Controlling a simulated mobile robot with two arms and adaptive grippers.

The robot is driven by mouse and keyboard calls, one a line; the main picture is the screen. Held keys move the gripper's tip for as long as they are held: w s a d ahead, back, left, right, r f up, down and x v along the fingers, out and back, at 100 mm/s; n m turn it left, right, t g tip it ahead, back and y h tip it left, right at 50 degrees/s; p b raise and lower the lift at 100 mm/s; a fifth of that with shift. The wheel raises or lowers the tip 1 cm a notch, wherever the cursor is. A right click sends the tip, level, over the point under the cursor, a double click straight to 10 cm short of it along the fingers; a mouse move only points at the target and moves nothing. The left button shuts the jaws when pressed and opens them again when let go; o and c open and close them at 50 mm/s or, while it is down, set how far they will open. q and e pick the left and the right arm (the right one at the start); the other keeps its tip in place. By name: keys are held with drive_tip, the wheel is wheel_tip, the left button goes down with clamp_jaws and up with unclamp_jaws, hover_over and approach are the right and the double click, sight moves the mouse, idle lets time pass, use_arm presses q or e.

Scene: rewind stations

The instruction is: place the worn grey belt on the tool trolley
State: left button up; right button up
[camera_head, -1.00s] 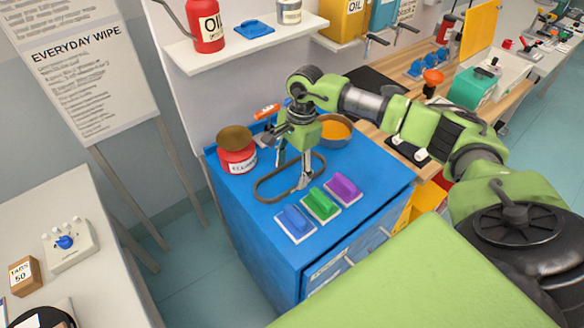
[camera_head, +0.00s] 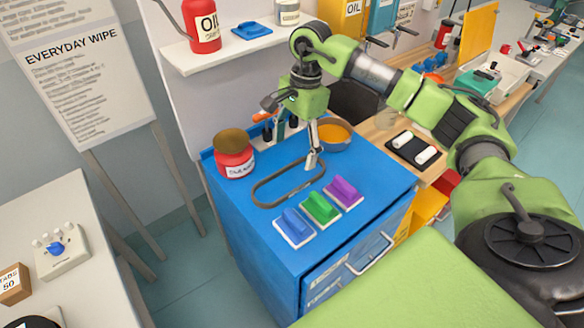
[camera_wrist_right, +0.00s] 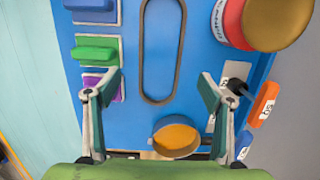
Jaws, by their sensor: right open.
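The worn grey belt (camera_head: 258,202) lies flat as a long oval loop on the blue top of the tool trolley (camera_head: 375,176). In the right wrist view the whole belt (camera_wrist_right: 143,60) shows, lying on the trolley top (camera_wrist_right: 203,62). My right gripper (camera_head: 298,150) is above the belt's far right end, with nothing in its jaws. In the right wrist view my right gripper (camera_wrist_right: 161,80) has its fingers spread wide on either side of the belt, clear of it. My left gripper is not in view.
Blue (camera_head: 293,228), green (camera_head: 320,208) and purple (camera_head: 343,192) handled blocks stand along the trolley's front. A red can (camera_head: 235,163) and an orange-filled bowl (camera_head: 335,134) stand at the back. A shelf (camera_head: 250,45) hangs above. A wooden bench adjoins on the right.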

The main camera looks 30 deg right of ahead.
drive_tip(key=shift+d+r+b, duration=0.15)
drive_tip(key=shift+r, duration=0.75)
drive_tip(key=shift+d+r+b, duration=0.1)
drive_tip(key=shift+r+b, duration=0.05)
drive_tip(key=shift+r, duration=0.7)
